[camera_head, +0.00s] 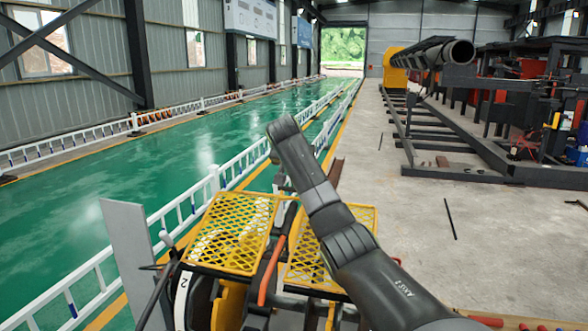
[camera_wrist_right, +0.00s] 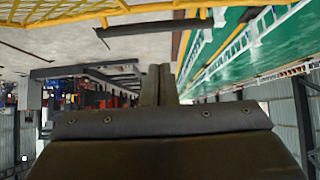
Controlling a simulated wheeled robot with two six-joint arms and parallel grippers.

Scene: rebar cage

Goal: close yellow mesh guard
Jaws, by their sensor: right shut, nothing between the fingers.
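The yellow mesh guard shows as two panels in the head view. The left panel (camera_head: 236,232) is framed and sits over the machine's left part. The right panel (camera_head: 362,217) is partly hidden behind my right arm. I cannot tell how far either panel is swung. In the wrist view, which looks upside down, yellow mesh (camera_wrist_right: 50,10) runs along the top edge. My right gripper (camera_wrist_right: 160,72) shows there with its two dark fingers together and empty, apart from the mesh in the picture. My left gripper is not in view.
An orange-red handle (camera_head: 270,272) lies between the panels. A grey upright plate (camera_head: 126,250) stands to the left. A white railing (camera_head: 215,185) runs beside the green floor. A long dark rack (camera_head: 445,150) is at the right, with open concrete floor (camera_head: 400,215) before it.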

